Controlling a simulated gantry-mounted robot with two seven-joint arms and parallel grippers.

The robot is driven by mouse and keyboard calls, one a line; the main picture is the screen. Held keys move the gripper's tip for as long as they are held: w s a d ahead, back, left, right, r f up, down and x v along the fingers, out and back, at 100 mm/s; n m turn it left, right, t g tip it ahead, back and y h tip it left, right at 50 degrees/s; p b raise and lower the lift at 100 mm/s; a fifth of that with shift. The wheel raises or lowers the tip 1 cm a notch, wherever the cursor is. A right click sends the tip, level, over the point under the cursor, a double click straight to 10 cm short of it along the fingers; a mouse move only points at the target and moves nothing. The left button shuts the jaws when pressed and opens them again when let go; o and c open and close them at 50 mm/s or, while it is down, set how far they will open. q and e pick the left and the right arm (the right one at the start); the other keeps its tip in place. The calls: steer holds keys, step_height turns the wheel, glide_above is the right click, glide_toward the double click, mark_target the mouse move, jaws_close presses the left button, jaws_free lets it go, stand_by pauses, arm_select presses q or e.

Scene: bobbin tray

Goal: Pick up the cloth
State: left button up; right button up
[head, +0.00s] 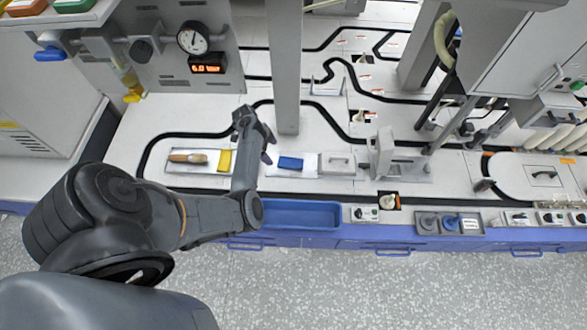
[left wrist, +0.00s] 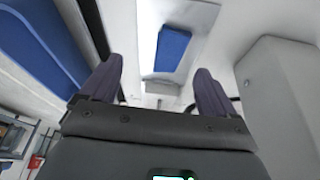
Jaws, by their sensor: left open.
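The cloth appears to be the flat blue rectangle (head: 290,163) lying on a pale mat on the bench. It also shows in the left wrist view (left wrist: 172,50), ahead of the fingers and between them. My left gripper (head: 268,148) is just left of the blue cloth in the head view, above the bench. In the left wrist view its two dark fingers (left wrist: 158,68) are wide apart with nothing between them. The gripper and the cloth look apart, but the exact height gap cannot be told. My right gripper is not in view.
A tray (head: 172,168) with a wooden-handled tool and a yellow block (head: 224,161) lies left of my gripper. A blue bin (head: 300,214) is along the front edge. A grey post (head: 285,70) rises behind.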

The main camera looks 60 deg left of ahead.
mark_target(289, 161)
arm_select(q)
steer(key=w+f+b, duration=0.1)
steer(key=w+d+f+b, duration=0.1)
steer(key=f, duration=0.1)
steer(key=w+f+b, duration=0.1)
steer(key=f+b, duration=0.1)
steer(key=shift+w+d, duration=0.2)
steer(key=shift+w, duration=0.15)
steer(key=shift+d+f, duration=0.1)
steer(key=shift+f, duration=0.15)
steer(key=f+b, duration=0.1)
steer(key=w+f+b, duration=0.2)
steer(key=b, duration=0.1)
steer(key=shift+w+d+f, duration=0.1)
steer(key=shift+w+d, duration=0.1)
steer(key=shift+d, duration=0.1)
steer(key=shift+w+d+f+b, duration=0.25)
steer(key=shift+f+b, duration=0.2)
steer(key=shift+f, duration=0.15)
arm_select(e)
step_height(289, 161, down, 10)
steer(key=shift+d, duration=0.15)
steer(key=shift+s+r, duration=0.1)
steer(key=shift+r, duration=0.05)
